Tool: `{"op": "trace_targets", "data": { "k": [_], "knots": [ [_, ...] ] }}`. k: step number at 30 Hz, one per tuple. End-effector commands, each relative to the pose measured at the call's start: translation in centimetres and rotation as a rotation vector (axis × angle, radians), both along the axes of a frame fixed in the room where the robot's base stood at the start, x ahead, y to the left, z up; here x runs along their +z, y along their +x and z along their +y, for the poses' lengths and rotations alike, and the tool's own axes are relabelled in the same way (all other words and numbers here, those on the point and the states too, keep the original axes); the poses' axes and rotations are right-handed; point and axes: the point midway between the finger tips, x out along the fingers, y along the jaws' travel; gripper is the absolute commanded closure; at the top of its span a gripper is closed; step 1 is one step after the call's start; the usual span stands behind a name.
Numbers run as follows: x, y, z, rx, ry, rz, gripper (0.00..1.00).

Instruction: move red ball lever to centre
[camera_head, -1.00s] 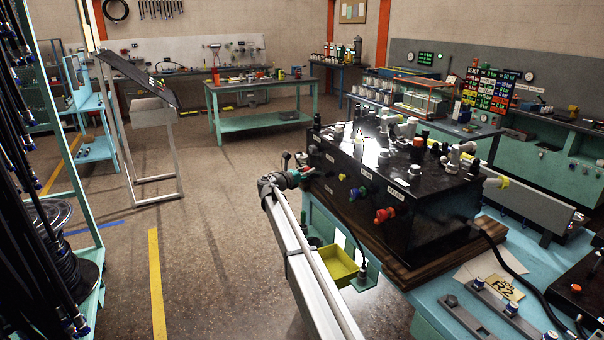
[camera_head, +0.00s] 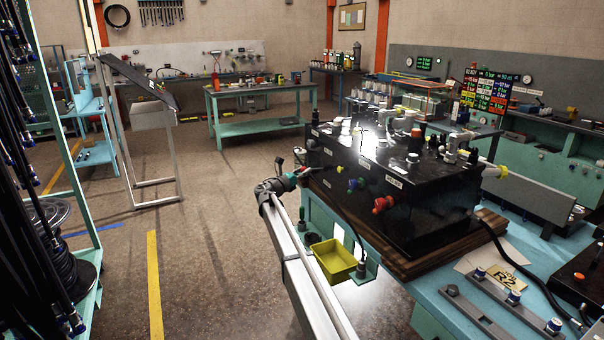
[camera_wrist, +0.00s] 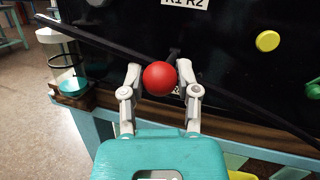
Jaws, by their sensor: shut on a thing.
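The red ball lever (camera_wrist: 160,78) shows in the wrist view as a glossy red ball in front of the black panel of the box. My gripper (camera_wrist: 159,76) has one grey finger on each side of the ball and is shut on it. The lever's shaft is mostly hidden behind the ball.
In the head view, a red knob (camera_head: 383,204) sits on the box front, and a yellow tray (camera_head: 335,261) is below my gripper.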

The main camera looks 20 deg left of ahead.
Motion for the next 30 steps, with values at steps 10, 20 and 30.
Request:
{"op": "trace_targets", "data": {
  "k": [10,20,30],
  "knots": [
    [-1.26,0.16,-0.46,-0.005,0.003,0.002,1.0],
    [-1.17,0.38,-0.72,-0.007,0.002,0.001,0.39],
    [-1.14,0.46,-0.82,-0.007,0.0,0.001,0.24]
  ]
}}
